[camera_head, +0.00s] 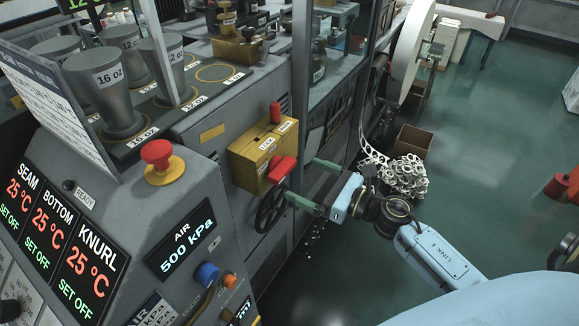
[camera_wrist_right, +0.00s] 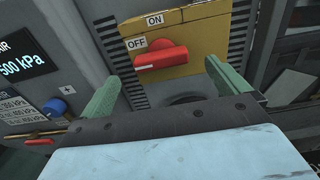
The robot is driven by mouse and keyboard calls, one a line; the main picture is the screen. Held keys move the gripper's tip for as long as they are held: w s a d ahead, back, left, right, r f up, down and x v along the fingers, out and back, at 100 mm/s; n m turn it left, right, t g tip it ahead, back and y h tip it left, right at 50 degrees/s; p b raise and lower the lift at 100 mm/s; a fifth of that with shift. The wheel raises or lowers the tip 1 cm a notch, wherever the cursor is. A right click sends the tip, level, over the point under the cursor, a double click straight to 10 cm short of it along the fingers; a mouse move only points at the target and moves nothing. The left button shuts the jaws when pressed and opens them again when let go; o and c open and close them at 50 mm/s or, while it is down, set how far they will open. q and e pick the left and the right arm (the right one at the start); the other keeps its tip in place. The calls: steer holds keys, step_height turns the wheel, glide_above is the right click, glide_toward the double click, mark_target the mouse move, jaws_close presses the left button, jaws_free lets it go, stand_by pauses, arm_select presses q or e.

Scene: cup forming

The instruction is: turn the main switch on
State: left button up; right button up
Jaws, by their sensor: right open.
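The main switch is a yellow box (camera_head: 250,158) on the side of the grey machine, with a red handle (camera_head: 283,168) on its front. In the right wrist view the red handle (camera_wrist_right: 161,57) lies roughly level, just below the OFF label (camera_wrist_right: 136,43). The ON label (camera_wrist_right: 155,19) is higher, at the top of the yellow plate (camera_wrist_right: 200,40). My right gripper (camera_head: 304,181) is open and empty, with its green fingers apart and pointing at the box. The handle shows between and beyond the fingertips (camera_wrist_right: 161,74), with no contact visible. My left gripper is not in view.
A dark handwheel (camera_head: 270,212) sits just below the box. A red emergency button (camera_head: 157,153) and display panels (camera_head: 60,225) are at left. A blue knob (camera_head: 207,273) is at the lower panel. A cardboard box (camera_head: 411,142) and scrap pile (camera_head: 400,176) lie on the floor.

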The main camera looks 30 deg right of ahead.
mark_target(288, 171)
steer(key=p+x, duration=0.1)
steer(key=x, duration=0.4)
steer(key=shift+w+a, duration=0.2)
steer(key=shift+w, duration=0.15)
steer(key=shift+c, duration=0.4)
steer(key=c, duration=0.9)
